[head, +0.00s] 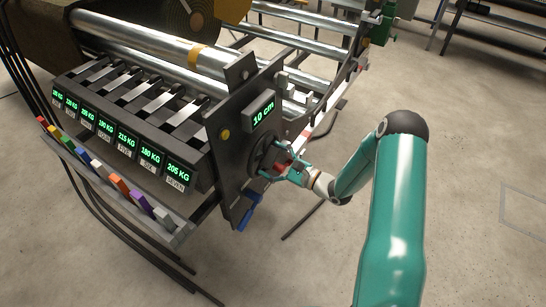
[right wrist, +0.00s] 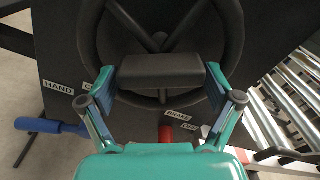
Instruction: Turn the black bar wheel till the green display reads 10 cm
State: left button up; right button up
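The black bar wheel (head: 262,150) sits on the dark side plate of the turf machine. In the right wrist view the wheel (right wrist: 232,35) shows its spokes and rim, with a dark block-like bar (right wrist: 160,72) across its near side. The green display (head: 263,115) above the wheel reads 10 cm. My right gripper (head: 275,168) is at the wheel. In the right wrist view its fingers (right wrist: 162,85) lie one at each end of the bar and appear to touch it, closed on it. My left gripper is not in view.
Several green weight displays (head: 126,143) line the machine's front above a strip of coloured tabs (head: 115,182). A blue handle (head: 249,211) hangs below the plate. A red brake handle (right wrist: 166,134) is below the wheel. Metal rollers (head: 315,20) lie behind. The floor at right is clear.

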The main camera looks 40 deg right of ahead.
jog(key=shift+r, duration=0.15)
jog(key=shift+s, duration=0.1)
jog(key=v, duration=1.1)
jog(key=shift+s+d, duration=0.15)
jog(key=shift+s, duration=0.2)
jog(key=shift+s, duration=0.1)
